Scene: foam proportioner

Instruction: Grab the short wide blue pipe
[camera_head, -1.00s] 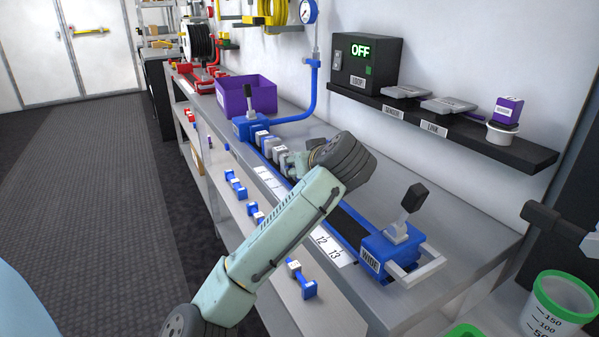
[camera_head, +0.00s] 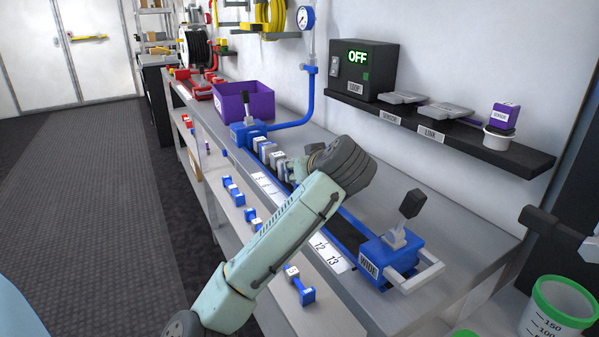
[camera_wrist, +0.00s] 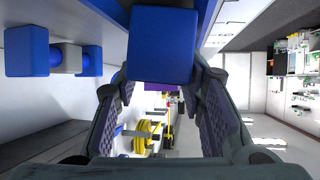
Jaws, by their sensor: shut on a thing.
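In the wrist view my gripper (camera_wrist: 160,85) is shut on a blue block-shaped piece (camera_wrist: 160,45), a blue pipe seen end-on. Its square end fills the space between the fingertips, so its length is hidden. Another blue pipe (camera_wrist: 95,60) with a grey middle lies to the left on a pale surface, apart from the fingers. Several short blue pipes stand on the lower shelf, one near the front (camera_head: 300,285) and others further back (camera_head: 233,190). A blue block labelled WIDE (camera_head: 388,262) with a black-knobbed lever is on the bench.
The grey bench (camera_head: 455,225) carries a numbered strip (camera_head: 325,245) and a purple bin (camera_head: 245,98). A black wall shelf (camera_head: 450,140) holds a box reading OFF (camera_head: 362,70). A green-rimmed cup (camera_head: 560,308) stands at bottom right. The dark floor (camera_head: 80,200) on the left is clear.

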